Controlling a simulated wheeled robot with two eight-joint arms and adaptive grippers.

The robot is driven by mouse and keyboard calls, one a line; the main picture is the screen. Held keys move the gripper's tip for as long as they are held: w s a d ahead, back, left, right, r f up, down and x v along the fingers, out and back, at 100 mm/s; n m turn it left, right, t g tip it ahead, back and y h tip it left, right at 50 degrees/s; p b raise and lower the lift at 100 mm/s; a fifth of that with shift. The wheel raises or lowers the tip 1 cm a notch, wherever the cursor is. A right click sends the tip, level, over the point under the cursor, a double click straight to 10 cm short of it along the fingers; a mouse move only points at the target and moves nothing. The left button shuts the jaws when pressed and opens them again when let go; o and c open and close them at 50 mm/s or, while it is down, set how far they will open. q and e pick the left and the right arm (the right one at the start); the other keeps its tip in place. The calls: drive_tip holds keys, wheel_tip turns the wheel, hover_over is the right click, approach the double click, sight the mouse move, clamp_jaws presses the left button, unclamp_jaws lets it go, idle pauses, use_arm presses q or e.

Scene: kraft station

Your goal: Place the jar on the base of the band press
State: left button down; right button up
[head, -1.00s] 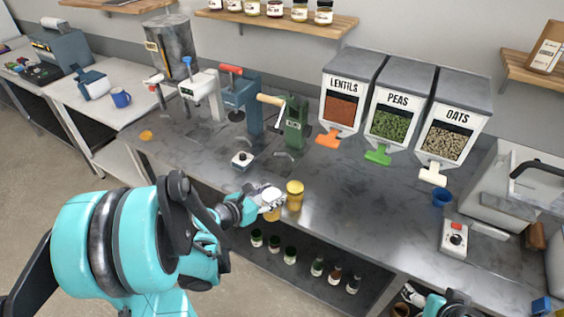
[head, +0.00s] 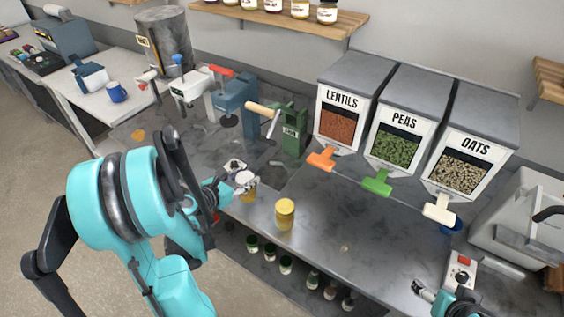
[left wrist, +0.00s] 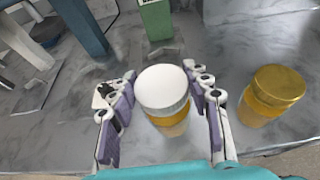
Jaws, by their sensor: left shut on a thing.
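My left gripper (head: 245,183) is shut on a jar of amber contents with a white lid (left wrist: 163,88), at the front of the counter; in the head view the fingers hide most of this jar (head: 248,197). In the left wrist view the fingers flank it and it looks upright. Behind it stand a green press (head: 293,128) with a wooden handle and a blue press (head: 238,100) with a red handle. I cannot read which is the band press. My right gripper (head: 425,291) is at the bottom right, its jaws unclear.
A gold-lidded yellow jar (head: 285,214) stands right of the held jar, apart from it; it also shows in the left wrist view (left wrist: 268,95). Dispensers (head: 391,128) stand at the back right. The counter middle (head: 340,215) is clear.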

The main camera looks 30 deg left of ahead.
use_arm(q)
drive_tip(key=w+r+b+x, duration=0.1)
drive_tip(key=r+b+x, duration=0.1)
drive_tip(key=x, duration=1.5)
drive_tip(key=shift+w+r+b, duration=0.3)
drive_tip(key=shift+w+r, duration=0.05)
drive_tip(key=shift+r, duration=0.25)
drive_tip(key=shift+f, duration=0.15)
drive_tip(key=c, duration=0.7)
unclamp_jaws()
